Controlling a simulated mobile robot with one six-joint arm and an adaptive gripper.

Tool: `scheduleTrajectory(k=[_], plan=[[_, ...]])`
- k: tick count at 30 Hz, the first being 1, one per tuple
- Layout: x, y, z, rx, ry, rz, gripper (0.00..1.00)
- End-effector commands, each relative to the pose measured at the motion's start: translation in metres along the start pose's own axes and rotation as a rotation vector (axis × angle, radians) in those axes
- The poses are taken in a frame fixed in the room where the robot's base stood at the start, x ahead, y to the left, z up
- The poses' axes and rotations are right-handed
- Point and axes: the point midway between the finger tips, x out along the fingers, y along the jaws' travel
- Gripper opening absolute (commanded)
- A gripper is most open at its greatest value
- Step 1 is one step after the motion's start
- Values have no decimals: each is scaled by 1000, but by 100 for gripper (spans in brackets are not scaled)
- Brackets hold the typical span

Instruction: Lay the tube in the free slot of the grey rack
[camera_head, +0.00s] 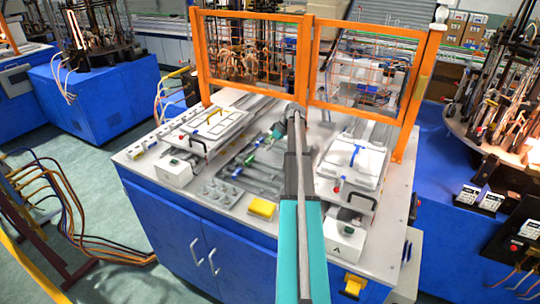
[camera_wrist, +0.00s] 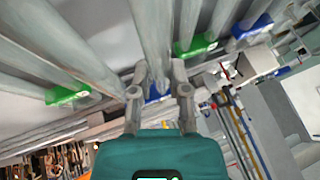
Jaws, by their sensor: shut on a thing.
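In the wrist view, my gripper (camera_wrist: 157,90) is shut on a long grey tube (camera_wrist: 153,40). The tube passes between the two fingers and runs up out of the frame. Other grey bars (camera_wrist: 50,55) lie beside it, with green blocks (camera_wrist: 195,46) and a blue block (camera_wrist: 251,25) near them. In the head view, the grey rack (camera_head: 238,181) lies on the bench left of my arm. My arm reaches over the bench and hides part of the rack's right side. I cannot tell which slot is free, nor whether the tube touches the rack.
An orange-framed guard (camera_head: 306,60) stands along the bench's back. White-topped fixtures flank the rack at left (camera_head: 205,130) and right (camera_head: 352,160). A yellow block (camera_head: 262,208) and a grey holder with round cups (camera_head: 221,193) sit near the front edge.

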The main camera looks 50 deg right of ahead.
Motion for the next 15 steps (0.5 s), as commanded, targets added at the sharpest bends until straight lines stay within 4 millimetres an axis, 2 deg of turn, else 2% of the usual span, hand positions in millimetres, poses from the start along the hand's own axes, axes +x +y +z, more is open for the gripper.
scheduleTrajectory(k=[8, 15], plan=[[1, 1, 0, 0, 0, 0, 0], [14, 13, 3, 0, 0, 0, 0]])
